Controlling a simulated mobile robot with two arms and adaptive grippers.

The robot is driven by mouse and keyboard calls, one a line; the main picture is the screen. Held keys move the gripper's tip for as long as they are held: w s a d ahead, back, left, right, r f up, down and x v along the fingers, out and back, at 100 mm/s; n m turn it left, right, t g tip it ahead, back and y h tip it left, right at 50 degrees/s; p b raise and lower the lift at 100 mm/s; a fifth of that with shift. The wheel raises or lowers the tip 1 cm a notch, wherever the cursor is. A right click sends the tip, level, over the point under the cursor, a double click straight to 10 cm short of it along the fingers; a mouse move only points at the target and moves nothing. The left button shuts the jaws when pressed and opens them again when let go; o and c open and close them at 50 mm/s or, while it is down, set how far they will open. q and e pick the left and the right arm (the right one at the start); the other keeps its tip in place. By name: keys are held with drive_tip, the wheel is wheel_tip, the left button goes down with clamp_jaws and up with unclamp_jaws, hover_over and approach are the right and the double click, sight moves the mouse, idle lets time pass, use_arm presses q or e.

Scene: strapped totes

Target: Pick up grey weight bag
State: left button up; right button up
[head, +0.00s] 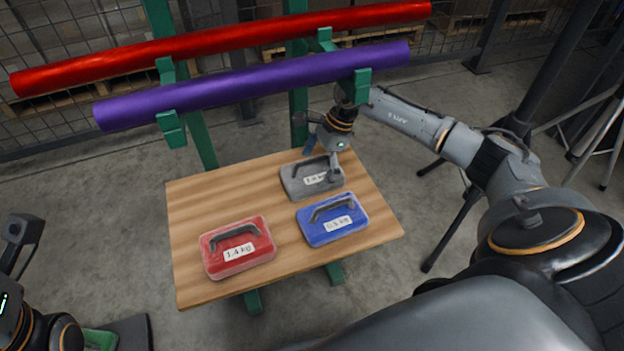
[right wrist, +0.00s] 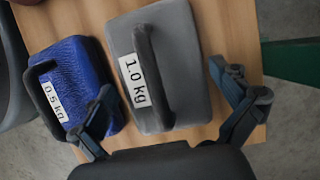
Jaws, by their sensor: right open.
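The grey weight bag (head: 298,186) lies at the back right of the wooden table, with a dark handle and a "1.0 kg" label. In the right wrist view the grey weight bag (right wrist: 185,45) fills the middle, its handle (right wrist: 153,75) running lengthwise. My right gripper (head: 321,164) is over the bag, pointing down. Its fingers are spread and empty, one on each side of the handle in the right wrist view (right wrist: 163,82). I cannot tell whether they touch the bag.
A blue 0.5 kg bag (head: 350,228) lies in front of the grey one, close by. A red 1.4 kg bag (head: 262,257) lies at the front left. A purple tube (head: 260,84) and a red tube (head: 230,40) rest on green supports behind the table (head: 200,204).

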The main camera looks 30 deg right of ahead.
drive_tip(key=shift+x, duration=1.15)
drive_tip(key=c, duration=1.4)
drive_tip(key=shift+r, duration=0.2)
drive_tip(key=shift+c, duration=0.3)
